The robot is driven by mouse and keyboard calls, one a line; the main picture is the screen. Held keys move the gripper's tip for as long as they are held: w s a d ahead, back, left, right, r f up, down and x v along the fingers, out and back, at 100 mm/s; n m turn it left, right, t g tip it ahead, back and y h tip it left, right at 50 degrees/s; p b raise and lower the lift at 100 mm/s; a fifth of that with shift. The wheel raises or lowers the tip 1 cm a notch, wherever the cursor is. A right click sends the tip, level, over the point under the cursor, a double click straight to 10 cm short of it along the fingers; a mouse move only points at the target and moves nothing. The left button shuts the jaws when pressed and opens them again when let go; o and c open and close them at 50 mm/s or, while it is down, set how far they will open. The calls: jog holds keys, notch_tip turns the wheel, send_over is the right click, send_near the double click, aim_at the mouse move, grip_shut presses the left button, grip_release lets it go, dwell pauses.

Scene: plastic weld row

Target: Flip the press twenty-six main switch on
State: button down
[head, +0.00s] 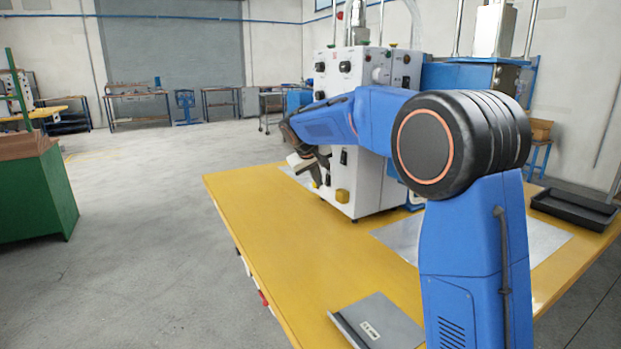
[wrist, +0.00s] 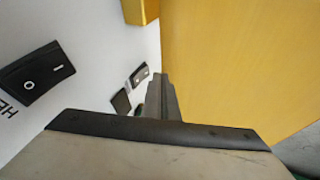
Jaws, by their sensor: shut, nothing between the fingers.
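The white press cabinet (head: 375,185) stands on the yellow table, with knobs and black switches on its front. My gripper (head: 312,165) is shut and empty in front of the cabinet's lower left side. In the wrist view my gripper (wrist: 160,95) points along the white panel. A large black rocker switch (wrist: 32,72) marked O and I is at left, above partly cut-off lettering that starts "HE". A smaller rocker (wrist: 139,75) and a dark switch or part (wrist: 121,101) lie close to the fingertips; contact cannot be told. Which one is the main switch is not readable.
The yellow table (head: 265,235) has clear room left of the cabinet. A grey plate (head: 378,322) lies at the front edge and a black tray (head: 575,208) at right. A yellow block (head: 342,196) sticks out low on the cabinet.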

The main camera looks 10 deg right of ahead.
jog(key=shift+w+d+f, duration=0.1)
jog(key=shift+w+d, duration=0.15)
jog(key=shift+d, duration=0.45)
jog(key=shift+d+f, duration=0.15)
jog(key=shift+d, duration=0.05)
jog(key=shift+r, duration=0.85)
